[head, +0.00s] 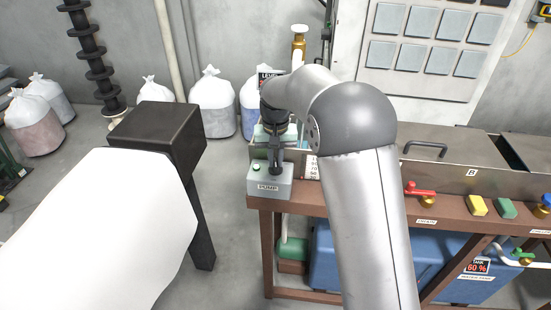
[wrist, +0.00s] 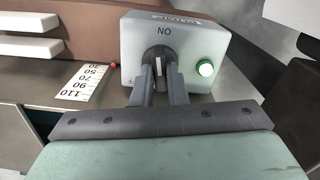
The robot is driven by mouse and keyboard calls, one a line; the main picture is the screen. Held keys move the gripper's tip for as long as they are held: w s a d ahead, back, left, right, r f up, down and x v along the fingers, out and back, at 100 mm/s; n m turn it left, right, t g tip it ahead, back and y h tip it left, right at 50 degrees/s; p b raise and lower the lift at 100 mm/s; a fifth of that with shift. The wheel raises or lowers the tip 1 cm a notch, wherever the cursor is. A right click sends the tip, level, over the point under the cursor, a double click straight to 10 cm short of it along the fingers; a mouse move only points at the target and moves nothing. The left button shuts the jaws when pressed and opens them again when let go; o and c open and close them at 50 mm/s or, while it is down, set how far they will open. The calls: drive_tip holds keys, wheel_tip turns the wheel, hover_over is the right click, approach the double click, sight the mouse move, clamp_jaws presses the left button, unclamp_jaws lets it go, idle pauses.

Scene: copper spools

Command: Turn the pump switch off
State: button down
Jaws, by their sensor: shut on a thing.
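The pump switch box (head: 268,188) is a small grey box labelled PUMP at the left end of the brown bench. It fills the upper middle of the wrist view (wrist: 133,45), upside down, with an ON label above its dark knob (wrist: 159,57). A pale line on the knob stands upright in the picture, in line with the ON label. The round lamp (wrist: 205,68) beside it glows green. My gripper (wrist: 159,78) has its two fingers on either side of the knob, shut on it.
A printed scale (wrist: 83,82) lies beside the box.

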sight(275, 162)
drive_tip(key=n, duration=0.4)
drive_tip(key=shift+r+n, duration=0.1)
drive_tip(key=shift+n, duration=0.2)
drive_tip(key=n, duration=0.3)
drive_tip(key=shift+n, duration=0.4)
drive_tip(key=n, duration=0.3)
drive_tip(key=shift+n+p, duration=0.45)
drive_tip(key=shift+n, duration=1.55)
drive_tip(key=c, duration=1.4)
unclamp_jaws()
drive_tip(key=shift+c, duration=0.2)
wheel_tip(275, 162, up, 17)
drive_tip(key=shift+r+b, duration=0.2)
drive_tip(key=shift+b, duration=0.2)
